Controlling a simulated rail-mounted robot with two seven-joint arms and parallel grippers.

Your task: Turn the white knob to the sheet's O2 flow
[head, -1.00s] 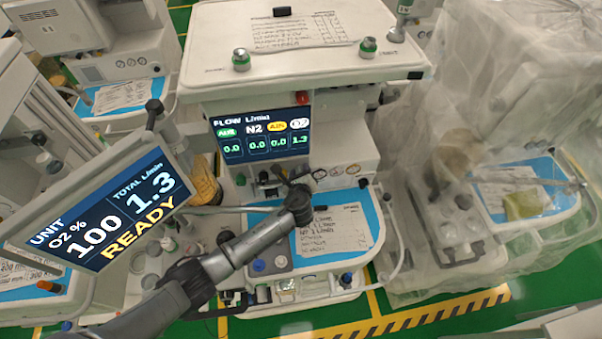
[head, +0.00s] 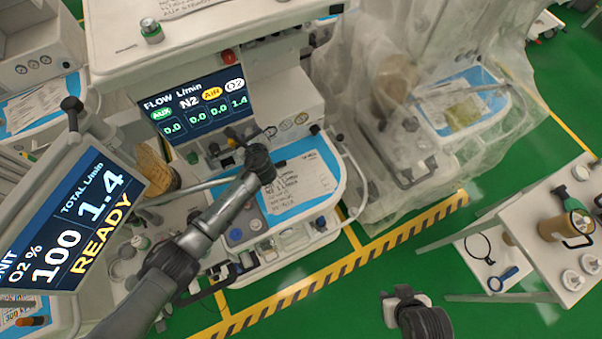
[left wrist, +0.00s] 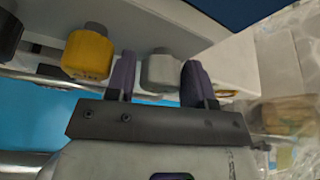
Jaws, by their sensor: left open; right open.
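The white knob (left wrist: 160,70) sits between the two dark purple fingers of my left gripper (left wrist: 160,82) in the left wrist view. The fingers stand on either side of it, open; I cannot tell whether they touch it. In the head view my left gripper (head: 238,140) is at the knob row below the flow screen (head: 200,105) and hides the white knob. That screen reads 1.4 under O2. The printed sheet (head: 303,188) lies on the blue tray; its lines are too small to read surely. My right gripper (head: 400,302) is low at the bottom edge, open, away from the cart.
A yellow knob (left wrist: 87,54) and a black knob (left wrist: 8,35) are left of the white one. The tilted monitor (head: 75,225) reads O2 100%, total 1.4, READY. A plastic-draped cart (head: 400,100) stands right of this cart. A white side table (head: 560,235) is far right.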

